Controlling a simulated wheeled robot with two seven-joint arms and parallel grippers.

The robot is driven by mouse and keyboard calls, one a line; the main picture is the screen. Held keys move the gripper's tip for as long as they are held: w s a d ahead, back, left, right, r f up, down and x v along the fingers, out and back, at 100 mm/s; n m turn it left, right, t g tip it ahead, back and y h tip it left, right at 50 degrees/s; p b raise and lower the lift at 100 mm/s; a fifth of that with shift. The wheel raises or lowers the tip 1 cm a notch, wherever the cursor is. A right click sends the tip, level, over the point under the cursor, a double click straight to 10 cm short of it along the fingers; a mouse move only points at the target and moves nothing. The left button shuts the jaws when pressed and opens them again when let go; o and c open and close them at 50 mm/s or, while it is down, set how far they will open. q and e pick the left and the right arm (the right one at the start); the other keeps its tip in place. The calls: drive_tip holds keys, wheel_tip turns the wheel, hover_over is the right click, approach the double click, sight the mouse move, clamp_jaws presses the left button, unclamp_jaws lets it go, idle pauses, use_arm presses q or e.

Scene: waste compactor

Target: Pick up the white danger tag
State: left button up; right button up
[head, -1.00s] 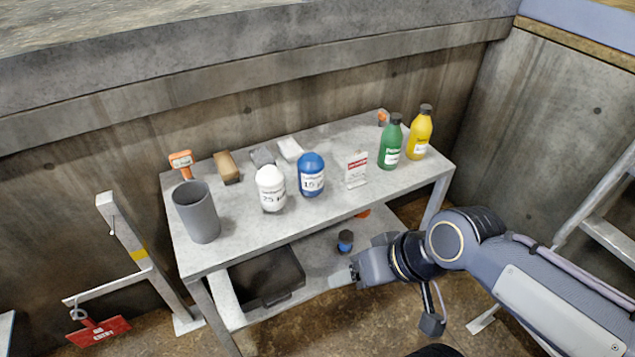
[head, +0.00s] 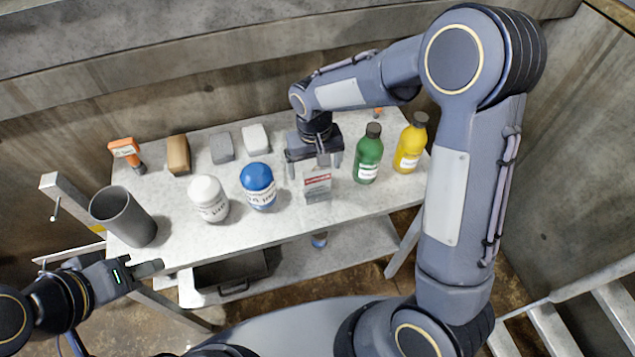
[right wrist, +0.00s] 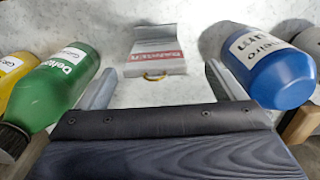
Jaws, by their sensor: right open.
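The white danger tag (head: 317,187) with a red band stands on the grey table, between the blue-capped bottle and the green bottle. In the right wrist view the tag (right wrist: 156,52) lies beyond my fingers, with a yellow ring at its near edge. My right gripper (head: 316,168) is open and points down just behind the tag; its two fingers also show in the right wrist view (right wrist: 160,88), apart with nothing between them. My left gripper (head: 150,268) is at the table's front left, near the grey cup; its jaw opening cannot be made out.
A blue-capped bottle (head: 258,187) and a white bottle (head: 208,198) stand left of the tag. A green bottle (head: 368,154) and a yellow bottle (head: 411,143) stand right. A grey cup (head: 123,216) is at the left end of the table (head: 290,222).

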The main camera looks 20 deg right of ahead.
sight(317, 193)
drive_tip(key=f, duration=0.4)
drive_tip(key=f+p, duration=0.1)
drive_tip(key=f, duration=0.1)
drive_tip(key=shift+s+d+f, duration=0.1)
drive_tip(key=shift+d+f, duration=0.1)
drive_tip(key=shift+d, duration=0.1)
drive_tip(key=c, duration=1.1)
drive_tip(key=shift+o, duration=0.2)
drive_tip(key=shift+r, duration=0.15)
